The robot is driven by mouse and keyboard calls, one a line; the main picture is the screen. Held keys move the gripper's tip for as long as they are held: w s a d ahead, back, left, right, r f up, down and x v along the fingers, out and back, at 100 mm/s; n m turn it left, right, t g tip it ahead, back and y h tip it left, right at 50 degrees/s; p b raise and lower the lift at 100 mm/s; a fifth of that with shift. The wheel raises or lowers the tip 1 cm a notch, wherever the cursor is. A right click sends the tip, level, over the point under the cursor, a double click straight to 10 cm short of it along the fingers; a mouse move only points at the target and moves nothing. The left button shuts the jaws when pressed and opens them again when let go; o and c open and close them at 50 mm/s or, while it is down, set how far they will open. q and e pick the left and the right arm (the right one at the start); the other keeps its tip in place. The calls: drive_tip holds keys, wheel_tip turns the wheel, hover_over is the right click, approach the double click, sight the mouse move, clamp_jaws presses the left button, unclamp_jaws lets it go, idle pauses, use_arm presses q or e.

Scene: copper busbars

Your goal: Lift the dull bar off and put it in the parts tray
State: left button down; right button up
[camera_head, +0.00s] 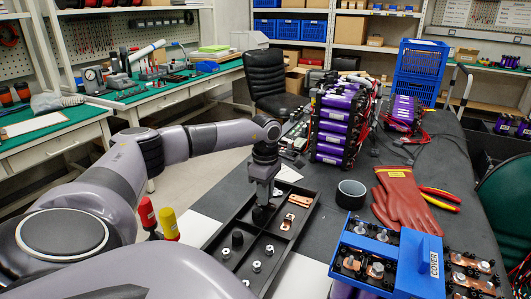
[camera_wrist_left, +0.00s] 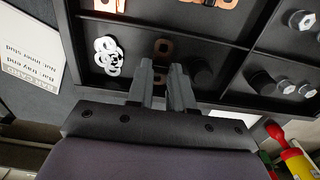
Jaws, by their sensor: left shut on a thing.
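My left gripper (camera_head: 263,210) points down into the black parts tray (camera_head: 222,232) in the head view. In the left wrist view its fingers (camera_wrist_left: 168,85) are shut on a dull brown copper bar (camera_wrist_left: 163,48), whose holed end sticks out past the fingertips. The rest of the bar is hidden by the fingers. The bar is over or in a tray compartment beside silver washers (camera_wrist_left: 108,55); I cannot tell whether it touches the floor. Brighter copper bars (camera_head: 299,200) lie in another compartment. My right gripper is not in view.
A blue battery module with a blue cover (camera_head: 415,262) and copper bars (camera_head: 470,262) stands at the front right. Red gloves (camera_head: 405,200), a black tape roll (camera_head: 350,194) and purple cell stacks (camera_head: 340,125) are on the dark table. Red and yellow-handled tools (camera_head: 168,224) stand left of the tray.

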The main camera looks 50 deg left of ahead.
use_arm(q)
drive_tip(key=shift+f, duration=0.15)
drive_tip(key=shift+f, duration=0.2)
drive_tip(key=c, duration=0.9)
unclamp_jaws()
wheel_tip(320, 180, up, 6)
drive_tip(key=p, duration=0.5)
drive_tip(key=shift+p, duration=0.4)
drive_tip(key=shift+r, duration=0.1)
